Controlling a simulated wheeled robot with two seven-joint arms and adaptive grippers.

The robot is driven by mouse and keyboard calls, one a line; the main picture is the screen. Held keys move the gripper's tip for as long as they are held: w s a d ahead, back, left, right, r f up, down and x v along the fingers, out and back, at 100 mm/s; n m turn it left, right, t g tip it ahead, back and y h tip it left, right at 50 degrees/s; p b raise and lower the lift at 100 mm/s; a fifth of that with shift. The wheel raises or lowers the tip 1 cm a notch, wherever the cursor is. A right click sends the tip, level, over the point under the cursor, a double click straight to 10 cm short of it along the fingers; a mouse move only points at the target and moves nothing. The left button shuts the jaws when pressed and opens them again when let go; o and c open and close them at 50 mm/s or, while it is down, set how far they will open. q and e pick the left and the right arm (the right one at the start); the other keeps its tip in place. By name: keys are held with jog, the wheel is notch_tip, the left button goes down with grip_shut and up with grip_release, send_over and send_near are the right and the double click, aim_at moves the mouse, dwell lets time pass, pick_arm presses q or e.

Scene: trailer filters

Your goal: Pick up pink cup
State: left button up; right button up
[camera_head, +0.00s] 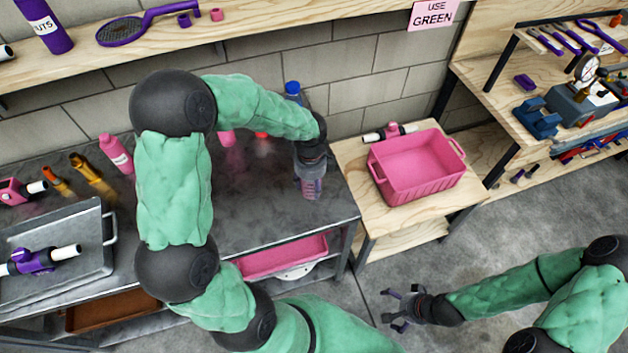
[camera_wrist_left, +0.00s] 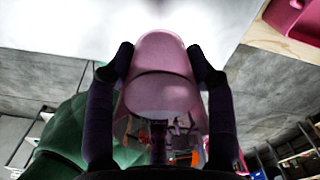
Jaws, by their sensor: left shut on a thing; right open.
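The pink cup (camera_head: 312,187) is at the right end of the dark metal table, below my left gripper (camera_head: 309,168). In the left wrist view the pink cup (camera_wrist_left: 165,75) sits between the two dark fingers of my left gripper (camera_wrist_left: 167,65), which are shut on its sides. In the head view the gripper and wrist hide part of the cup. I cannot tell whether the cup touches the table. My right gripper (camera_head: 400,308) is open and empty, above the floor at the lower right.
A pink bin (camera_head: 415,165) stands on a small wooden table (camera_head: 345,150) right of the metal table (camera_head: 260,210). A pink bottle (camera_head: 116,153), orange bottles and a grey tray (camera_head: 95,225) are at left. A blue-capped bottle (camera_head: 293,92) stands behind my left arm.

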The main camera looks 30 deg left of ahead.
pick_arm(q)
jog(key=s+r+p, duration=0.2)
jog(key=s+r, duration=0.2)
jog(key=s, duration=0.5)
jog(key=shift+d+r, duration=0.35)
jog(key=shift+d, duration=0.05)
